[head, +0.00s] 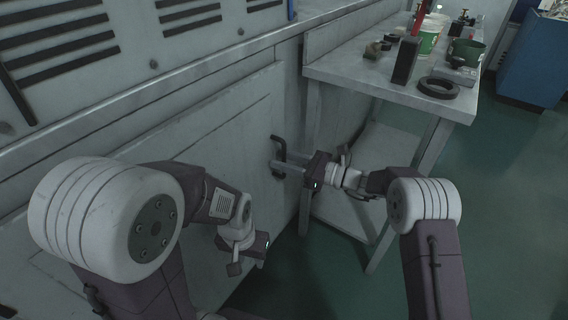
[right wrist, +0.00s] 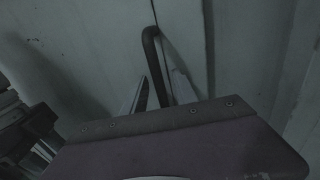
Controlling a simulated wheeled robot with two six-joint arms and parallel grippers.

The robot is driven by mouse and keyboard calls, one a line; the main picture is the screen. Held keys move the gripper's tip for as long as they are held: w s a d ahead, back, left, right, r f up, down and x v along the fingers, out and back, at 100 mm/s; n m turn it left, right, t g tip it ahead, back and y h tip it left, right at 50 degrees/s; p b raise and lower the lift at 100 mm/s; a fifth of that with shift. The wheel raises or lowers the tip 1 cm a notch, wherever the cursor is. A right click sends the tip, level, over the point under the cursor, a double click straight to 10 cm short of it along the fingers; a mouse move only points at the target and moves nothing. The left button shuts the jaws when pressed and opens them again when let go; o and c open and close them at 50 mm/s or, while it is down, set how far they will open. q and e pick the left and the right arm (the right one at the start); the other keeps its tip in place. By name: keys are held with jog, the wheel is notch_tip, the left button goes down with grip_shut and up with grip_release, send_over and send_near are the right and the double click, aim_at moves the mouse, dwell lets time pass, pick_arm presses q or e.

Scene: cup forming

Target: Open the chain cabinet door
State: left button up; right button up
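The grey cabinet door (head: 215,140) fills the middle left of the head view and looks flush with its frame. A dark bar handle (head: 278,146) stands upright near its right edge. My right gripper (head: 282,166) is at the handle, coming from the right. In the right wrist view the handle (right wrist: 150,48) runs down between the two pale fingers (right wrist: 159,88), which stand apart with a gap around it. Contact is hard to tell. My left gripper (head: 236,267) hangs low in front of the door, away from the handle; its fingers are not clear.
A workbench (head: 350,72) stands right of the cabinet, its legs near my right arm. Green floor (head: 500,200) is free at right. A blue bin (head: 530,65) stands behind.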

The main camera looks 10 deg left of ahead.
grip_shut()
dwell(1.4)
